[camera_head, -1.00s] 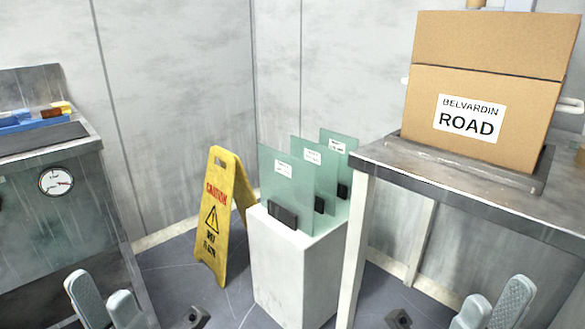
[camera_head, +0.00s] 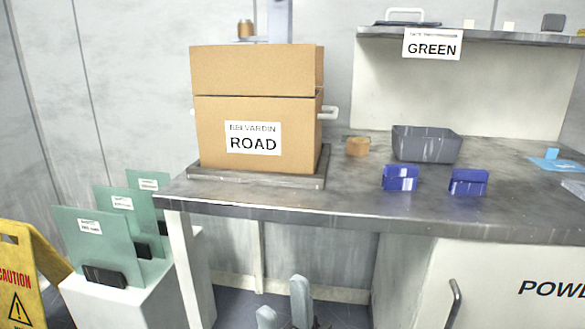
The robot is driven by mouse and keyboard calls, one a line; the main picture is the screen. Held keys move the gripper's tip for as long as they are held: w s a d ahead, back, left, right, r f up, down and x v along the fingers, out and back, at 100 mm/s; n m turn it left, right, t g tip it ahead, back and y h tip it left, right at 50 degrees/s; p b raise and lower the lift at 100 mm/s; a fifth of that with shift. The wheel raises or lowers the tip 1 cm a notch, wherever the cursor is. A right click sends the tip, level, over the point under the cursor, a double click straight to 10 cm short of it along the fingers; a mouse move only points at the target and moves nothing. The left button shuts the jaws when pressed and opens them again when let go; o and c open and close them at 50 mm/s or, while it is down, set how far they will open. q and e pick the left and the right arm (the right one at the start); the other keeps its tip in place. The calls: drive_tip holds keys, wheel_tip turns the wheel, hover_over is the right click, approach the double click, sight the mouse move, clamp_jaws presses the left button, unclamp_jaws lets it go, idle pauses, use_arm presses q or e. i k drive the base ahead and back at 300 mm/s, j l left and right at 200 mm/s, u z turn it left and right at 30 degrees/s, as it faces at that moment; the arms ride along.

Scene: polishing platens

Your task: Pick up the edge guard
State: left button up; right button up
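No part is labelled edge guard, so I cannot tell for certain which it is. Two small blue angled blocks lie on the grey bench, a left one (camera_head: 401,178) and a right one (camera_head: 468,182). Dark clips also sit on the lower edges of the green glass panes, the nearest clip (camera_head: 104,277) on the front pane (camera_head: 90,240). My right gripper (camera_head: 284,312) shows at the bottom centre, its two fingers apart and empty, low in front of the bench and away from all of these. My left gripper is out of view.
A cardboard box (camera_head: 258,110) marked ROAD stands on a dark tray (camera_head: 240,182) on the bench (camera_head: 350,204). A grey bin (camera_head: 426,144) and a tan roll (camera_head: 357,146) stand behind the blue blocks. A yellow caution sign (camera_head: 20,270) is at far left. The bench front is mostly clear.

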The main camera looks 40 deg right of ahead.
sight(463, 182)
drive_tip(key=z, duration=2.1)
drive_tip(key=k+u, duration=0.2)
drive_tip(key=u, duration=1.9)
drive_tip(key=k+z, duration=0.1)
drive_tip(key=z, duration=1.9)
